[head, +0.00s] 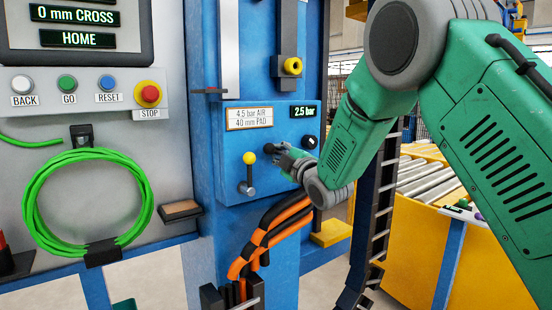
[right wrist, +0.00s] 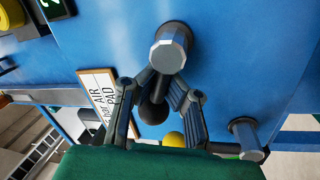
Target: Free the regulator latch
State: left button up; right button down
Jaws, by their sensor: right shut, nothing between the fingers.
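A blue regulator panel stands in the middle of the head view. On it, a lever with a black ball (head: 269,143) points left from a hub (head: 310,142). In the right wrist view the hub (right wrist: 170,48) is a silver hexagonal end, and the black ball (right wrist: 154,110) shows between my fingers. I cannot tell whether they touch it. Which part is the latch is not marked. My right gripper (head: 287,158) is at this lever, shut with nothing held; its fingertips (right wrist: 162,82) converge near the hub. My left gripper is out of view.
A yellow-ball lever (head: 249,159) points up, just left of my gripper. A label (head: 249,117) and a 2.5 bar display (head: 304,111) sit above. Orange-black hoses (head: 262,240) run below. A button box (head: 80,92) and a green hose coil (head: 88,205) are left.

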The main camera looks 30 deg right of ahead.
jog(key=shift+s+a+f, duration=0.1)
jog(key=shift+f, duration=0.55)
jog(key=c, duration=1.9)
grip_release()
jog(key=o, duration=0.3)
jog(key=shift+s+r, duration=0.3)
jog(key=shift+r, duration=0.1)
jog(key=s, duration=0.4)
jog(key=s+f, duration=0.1)
jog(key=s, duration=0.2)
jog(key=s+f, duration=0.1)
jog(key=s, duration=0.3)
jog(key=shift+s+f, duration=0.15)
jog(key=shift+s, duration=0.2)
jog(key=shift+f, duration=0.1)
